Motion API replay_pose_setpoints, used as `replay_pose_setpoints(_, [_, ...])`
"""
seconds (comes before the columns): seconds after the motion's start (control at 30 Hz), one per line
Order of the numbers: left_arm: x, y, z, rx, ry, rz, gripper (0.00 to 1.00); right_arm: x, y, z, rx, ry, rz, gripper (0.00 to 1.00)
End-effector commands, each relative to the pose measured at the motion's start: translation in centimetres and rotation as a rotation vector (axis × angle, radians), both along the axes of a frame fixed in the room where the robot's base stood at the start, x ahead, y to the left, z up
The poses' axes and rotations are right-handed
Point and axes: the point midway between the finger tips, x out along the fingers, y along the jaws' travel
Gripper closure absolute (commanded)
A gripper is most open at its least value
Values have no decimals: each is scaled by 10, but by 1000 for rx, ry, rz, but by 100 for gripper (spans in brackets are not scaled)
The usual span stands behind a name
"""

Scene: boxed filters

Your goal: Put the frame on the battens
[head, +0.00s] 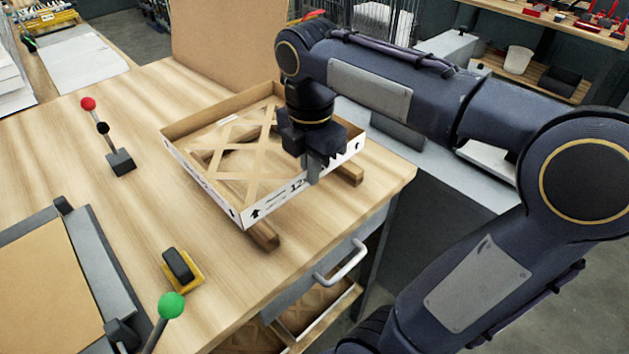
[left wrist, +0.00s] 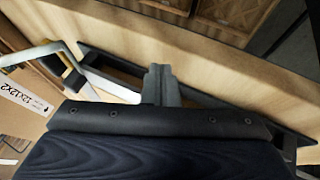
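The frame (head: 207,187) is a shallow, square cardboard-edged filter with white printed sides and a criss-cross lattice, over the workbench in the head view. Ends of two wooden battens (head: 264,236) (head: 350,174) stick out from under its near side. I cannot tell whether its underside touches them all along. My right gripper (head: 318,166) is at the frame's near right wall, pointing down. One finger lies against the outer face; the inner finger is hidden. It looks shut on that wall. My left gripper (left wrist: 161,84) shows only in the left wrist view, with its fingers together and empty.
A post with a red ball (head: 88,103) stands left on the bench. A black switch on a yellow base (head: 178,266) and a green-knobbed lever (head: 171,305) are nearer. A dark-edged fixture (head: 91,271) fills the lower left. A cardboard panel (head: 225,45) stands behind.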

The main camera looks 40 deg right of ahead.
Motion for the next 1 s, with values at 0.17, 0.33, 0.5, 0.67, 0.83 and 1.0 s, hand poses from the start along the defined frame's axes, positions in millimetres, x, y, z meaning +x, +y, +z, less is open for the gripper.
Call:
replay_pose_setpoints(0.17, [0, 0, 0, 0, 0, 0, 100, 4, -8, -11, 0, 2, 0, 100])
replay_pose_setpoints(0.33, [0, 0, -2, 0, 0, 0, 100, 12, -21, -34, 1, 4, -2, 100])
replay_pose_setpoints(0.5, [0, 0, -4, 0, 0, 0, 100, 11, -20, -56, 1, 2, -1, 100])
replay_pose_setpoints(0.67, [0, 0, -4, 0, 0, 0, 100, 11, -20, -58, 1, 0, -1, 100])
replay_pose_setpoints(0.83, [0, 0, -5, 0, 0, 0, 100, 11, -20, -59, 1, 0, -1, 100])
replay_pose_setpoints(1.0, [0, 0, -6, 0, 0, 0, 100, 11, -20, -61, 1, 0, -1, 89])
